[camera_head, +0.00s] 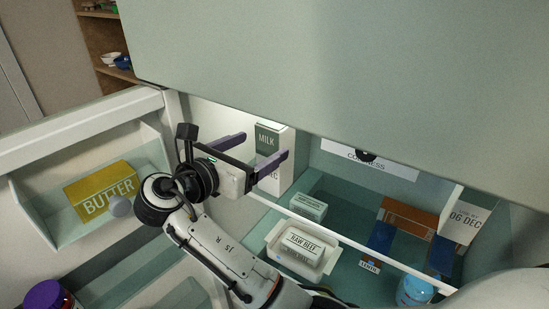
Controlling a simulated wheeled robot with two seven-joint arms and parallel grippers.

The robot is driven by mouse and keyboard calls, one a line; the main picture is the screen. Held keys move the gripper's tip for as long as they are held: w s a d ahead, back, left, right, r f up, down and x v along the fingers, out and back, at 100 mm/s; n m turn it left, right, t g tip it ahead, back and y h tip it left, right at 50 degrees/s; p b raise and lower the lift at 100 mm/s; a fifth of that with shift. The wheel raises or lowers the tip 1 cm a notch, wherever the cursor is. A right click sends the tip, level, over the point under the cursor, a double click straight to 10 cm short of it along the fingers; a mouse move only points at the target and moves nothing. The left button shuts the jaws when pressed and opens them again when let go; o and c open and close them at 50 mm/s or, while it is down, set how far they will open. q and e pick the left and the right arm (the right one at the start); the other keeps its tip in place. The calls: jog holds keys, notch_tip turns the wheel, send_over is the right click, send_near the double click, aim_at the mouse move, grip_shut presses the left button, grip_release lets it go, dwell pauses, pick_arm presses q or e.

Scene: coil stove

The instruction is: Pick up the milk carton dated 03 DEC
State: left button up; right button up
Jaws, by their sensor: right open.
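A white milk carton with a green "MILK" panel (268,133) stands upright inside the open fridge. "DEC" shows low on its front, but the day number is hidden behind my gripper. My right gripper (264,146) is open in front of this carton, with its two purple fingers pointing towards it. One finger overlaps the carton in the picture; I cannot tell whether it touches. A second white carton (463,224) at the right shows a partly covered date ending in "DEC"; its day is hard to read. My left gripper is not in view.
A yellow butter box (101,191) sits in the door shelf at left. A raw beef tray (302,250) and a small green box (308,206) lie right of my arm. The green freezer door (370,70) overhangs above.

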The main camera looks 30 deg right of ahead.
jog(key=shift+x, duration=1.2)
jog(key=x, duration=0.5)
jog(key=shift+d+f, duration=0.1)
jog(key=shift+f, duration=0.1)
jog(key=c, duration=1.9)
jog(key=shift+r, duration=0.2)
grip_shut()
